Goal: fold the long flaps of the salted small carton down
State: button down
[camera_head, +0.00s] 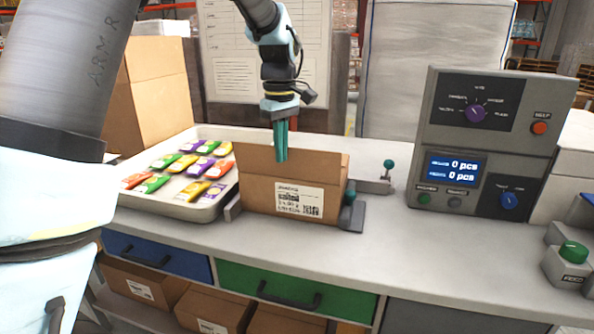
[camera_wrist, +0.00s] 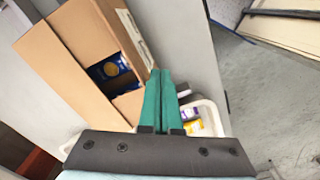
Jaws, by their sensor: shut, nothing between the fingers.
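The small brown carton (camera_head: 262,197) stands on the bench in the head view, with a white label that appears to read salted. A long flap (camera_head: 318,160) stands up along its near side. In the wrist view the carton's flaps (camera_wrist: 62,62) are open and a dark blue packet (camera_wrist: 113,72) shows inside. My gripper (camera_head: 281,160) is shut and empty, its teal fingers pointing down and overlapping the near flap in the picture. In the wrist view my gripper (camera_wrist: 160,72) lies across the carton's edge; I cannot tell whether it touches.
A white tray (camera_head: 203,211) of several coloured packets stands just left of the carton. A grey holder (camera_head: 351,215) grips the carton's right end. A grey control box (camera_head: 444,135) stands farther right. The bench front (camera_head: 400,262) is clear.

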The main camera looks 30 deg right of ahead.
jog(key=shift+w, duration=0.1)
jog(key=w+d+p, duration=0.3)
jog(key=shift+r, duration=0.35)
jog(key=shift+p, duration=0.3)
jog(key=shift+w+d+f+p, duration=0.3)
jog(key=shift+w+d+p, duration=0.25)
jog(key=shift+w, duration=0.05)
jog(key=shift+w+d+f+p, duration=0.25)
jog(key=shift+w+d+p, duration=0.25)
jog(key=shift+w+d, duration=0.1)
